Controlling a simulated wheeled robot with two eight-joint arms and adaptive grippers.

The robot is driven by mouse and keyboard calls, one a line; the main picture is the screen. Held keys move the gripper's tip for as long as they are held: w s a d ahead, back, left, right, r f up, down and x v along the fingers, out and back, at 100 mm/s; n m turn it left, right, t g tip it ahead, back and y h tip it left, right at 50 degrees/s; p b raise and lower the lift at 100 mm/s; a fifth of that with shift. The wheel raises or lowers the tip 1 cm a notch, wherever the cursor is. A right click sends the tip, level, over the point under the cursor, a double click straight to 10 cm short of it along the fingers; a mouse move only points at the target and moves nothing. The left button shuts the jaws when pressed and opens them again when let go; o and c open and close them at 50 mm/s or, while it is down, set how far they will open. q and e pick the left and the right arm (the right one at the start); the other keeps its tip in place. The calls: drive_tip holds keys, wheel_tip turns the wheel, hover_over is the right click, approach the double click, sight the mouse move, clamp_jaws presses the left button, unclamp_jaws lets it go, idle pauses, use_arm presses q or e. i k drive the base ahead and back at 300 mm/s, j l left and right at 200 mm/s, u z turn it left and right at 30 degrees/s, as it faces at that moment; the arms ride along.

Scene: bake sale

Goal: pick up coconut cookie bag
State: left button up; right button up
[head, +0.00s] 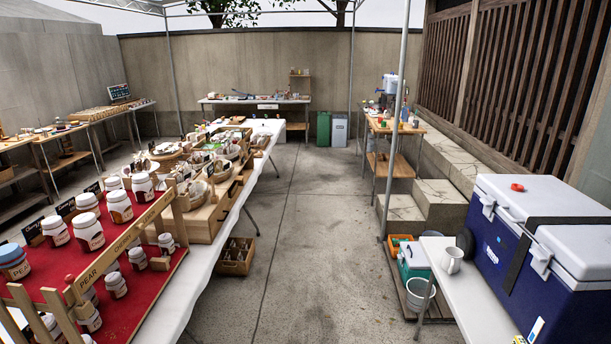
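I cannot pick out a coconut cookie bag for certain in the head view. Small packaged goods sit in baskets (222,172) on the long table (262,135) at centre left, but they are too small to tell apart. More small goods stand on the far table (262,99) against the back wall, also too small to read. Neither of my grippers is in view.
Jars (120,207) fill a red stepped stand (38,277) at the near left. A wooden crate (236,262) sits under the long table. Blue coolers (520,240) and a white mug (453,260) stand at the right. The concrete aisle (320,220) between is clear.

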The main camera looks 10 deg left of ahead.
sight(219, 160)
drive_tip(key=i+u, duration=0.2)
drive_tip(key=i, duration=1.9)
drive_tip(key=i+u, duration=0.4)
drive_tip(key=i+l+u, duration=0.35)
drive_tip(key=i, duration=0.2)
